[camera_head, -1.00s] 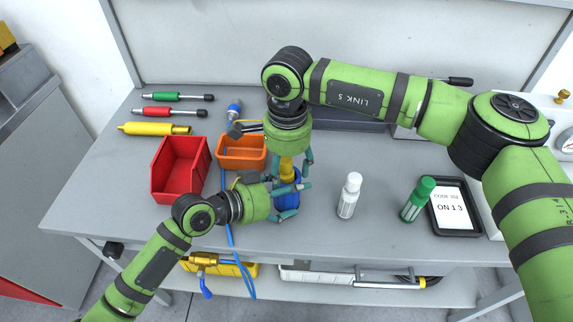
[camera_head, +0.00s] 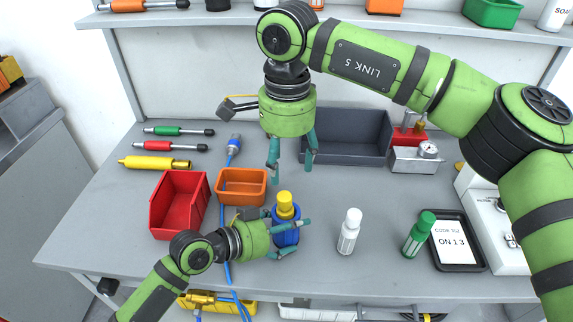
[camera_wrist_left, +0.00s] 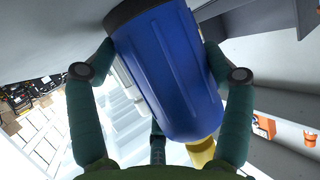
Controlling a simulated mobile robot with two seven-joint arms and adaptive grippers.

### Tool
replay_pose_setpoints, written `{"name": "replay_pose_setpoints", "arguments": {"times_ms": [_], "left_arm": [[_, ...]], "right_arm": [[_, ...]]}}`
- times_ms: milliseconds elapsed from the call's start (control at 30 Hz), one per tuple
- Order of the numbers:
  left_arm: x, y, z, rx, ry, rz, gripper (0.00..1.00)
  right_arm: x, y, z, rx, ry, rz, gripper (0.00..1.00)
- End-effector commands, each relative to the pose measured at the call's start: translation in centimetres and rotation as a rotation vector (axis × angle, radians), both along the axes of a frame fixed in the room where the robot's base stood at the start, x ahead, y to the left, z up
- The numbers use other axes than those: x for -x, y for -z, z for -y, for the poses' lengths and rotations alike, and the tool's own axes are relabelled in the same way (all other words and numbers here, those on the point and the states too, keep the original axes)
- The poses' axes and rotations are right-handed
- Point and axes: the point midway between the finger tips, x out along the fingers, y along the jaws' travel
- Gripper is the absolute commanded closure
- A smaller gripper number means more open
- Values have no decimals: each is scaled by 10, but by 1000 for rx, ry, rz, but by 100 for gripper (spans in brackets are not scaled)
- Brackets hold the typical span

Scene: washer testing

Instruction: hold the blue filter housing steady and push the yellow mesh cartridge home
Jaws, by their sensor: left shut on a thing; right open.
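The blue filter housing (camera_head: 284,238) stands upright near the front of the bench. My left gripper (camera_head: 299,238) is shut around its side; the left wrist view shows the fingers on both sides of the ribbed blue body (camera_wrist_left: 165,75). The yellow mesh cartridge (camera_head: 285,204) sticks up from the top of the housing; its lower part is hidden inside, so I cannot tell how deep it sits. A bit of yellow also shows past the housing's end in the left wrist view (camera_wrist_left: 201,153). My right gripper (camera_head: 291,172) is open and empty, above and apart from the cartridge, fingers pointing down.
An orange bin (camera_head: 242,187) and a red bin (camera_head: 180,205) stand left of the housing. A white bottle (camera_head: 349,232), a green-capped bottle (camera_head: 419,235) and a black-framed tablet (camera_head: 457,241) are to the right. A grey tray (camera_head: 347,138) lies behind. A blue cable runs beside the orange bin.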

Motion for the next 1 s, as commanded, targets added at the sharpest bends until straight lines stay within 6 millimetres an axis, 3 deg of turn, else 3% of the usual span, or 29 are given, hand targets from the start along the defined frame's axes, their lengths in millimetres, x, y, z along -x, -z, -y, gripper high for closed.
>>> {"name": "replay_pose_setpoints", "arguments": {"times_ms": [233, 267, 300, 733, 1000], "left_arm": [[-1, -2, 0, 1, -2, 6, 78], [-1, -2, 0, 1, -2, 6, 8], [-1, -2, 0, 1, -2, 6, 0], [1, -1, -3, -1, -1, 1, 0], [26, -17, -37, -7, 0, 1, 0]], "right_arm": [[0, 0, 0, 0, 0, 0, 39], [0, 0, 0, 0, -1, 0, 39], [0, 0, 0, 0, 0, 0, 39], [0, 0, 0, 0, 0, 0, 39], [0, 0, 0, 0, 0, 0, 39]]}}
